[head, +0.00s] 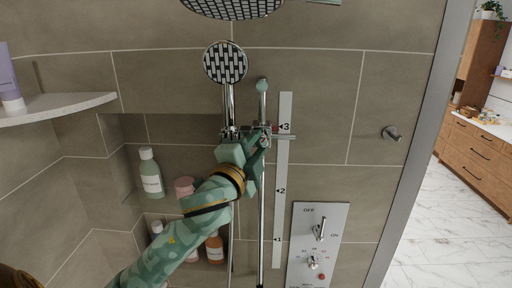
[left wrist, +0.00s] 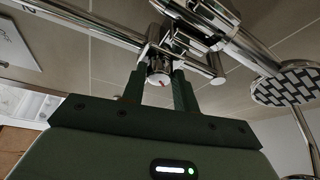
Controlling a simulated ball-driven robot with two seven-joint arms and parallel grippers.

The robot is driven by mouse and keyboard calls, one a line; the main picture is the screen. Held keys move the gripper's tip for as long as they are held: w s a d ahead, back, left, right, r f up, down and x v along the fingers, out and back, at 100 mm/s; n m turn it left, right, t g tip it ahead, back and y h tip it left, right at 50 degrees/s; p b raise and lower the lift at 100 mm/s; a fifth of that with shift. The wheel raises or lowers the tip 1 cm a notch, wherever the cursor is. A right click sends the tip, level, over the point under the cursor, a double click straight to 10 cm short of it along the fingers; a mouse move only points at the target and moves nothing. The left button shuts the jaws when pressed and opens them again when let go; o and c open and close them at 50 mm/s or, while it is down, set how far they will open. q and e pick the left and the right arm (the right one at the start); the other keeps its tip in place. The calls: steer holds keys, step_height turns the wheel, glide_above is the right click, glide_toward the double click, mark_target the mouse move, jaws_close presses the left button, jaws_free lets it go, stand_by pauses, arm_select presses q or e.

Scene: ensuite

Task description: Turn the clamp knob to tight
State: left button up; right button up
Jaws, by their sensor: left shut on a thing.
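The chrome clamp (head: 277,136) sits on the vertical slide rail (head: 262,215), level with mark 3 of the white scale strip (head: 281,200). My left gripper (head: 262,141) reaches up to the clamp and covers part of it. In the left wrist view the clamp knob (left wrist: 158,78) is a short chrome cylinder with a small red mark on its face. My left gripper (left wrist: 161,82) has its two fingers on either side of the knob, shut on it. The knob is hidden by the gripper in the head view. My right gripper is not in view.
The hand shower (head: 225,63) hangs at the clamp, under a large overhead shower (head: 232,6). The valve panel (head: 303,268) is at lower right and a wall hook (head: 392,133) further right. Bottles, including a green one (head: 151,178), stand in the niche beside my arm.

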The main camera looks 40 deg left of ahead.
arm_select(q)
steer(key=shift+a+r+m, duration=0.1)
steer(key=shift+r+m, duration=0.05)
steer(key=shift+m, duration=0.45)
steer(key=o, duration=0.9)
steer(key=shift+o, duration=0.3)
steer(key=shift+w, duration=0.1)
